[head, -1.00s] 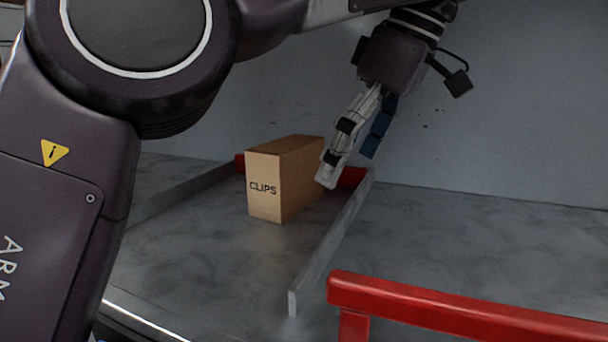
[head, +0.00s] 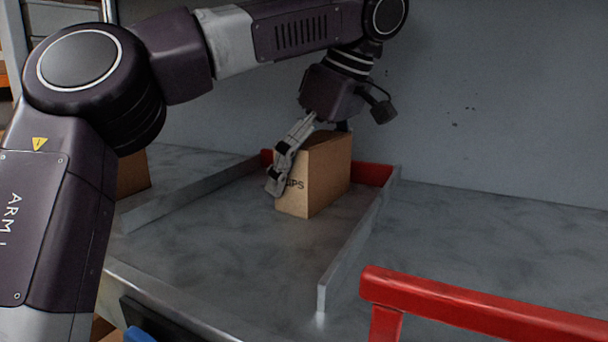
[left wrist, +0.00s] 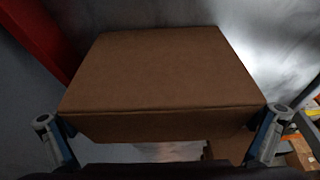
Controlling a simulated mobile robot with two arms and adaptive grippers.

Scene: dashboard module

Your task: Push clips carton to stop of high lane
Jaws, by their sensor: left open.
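The clips carton (head: 329,172) stands upright in the lane between two grey rails, its lettered end partly covered by a finger. The red stop (head: 373,174) crosses the lane's far end behind it; I cannot tell whether they touch. My left gripper (head: 306,157) is open, with one finger at the carton's near lettered end and the other mostly hidden behind it. In the left wrist view the carton (left wrist: 160,80) lies between the spread fingertips (left wrist: 160,120); contact is unclear. My right gripper is not in view.
The right rail (head: 355,245) and left rail (head: 190,192) border the lane. A red bar (head: 480,308) stands at the front right. Another brown box (head: 132,173) is partly hidden behind my arm. The grey surface right of the lane is clear.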

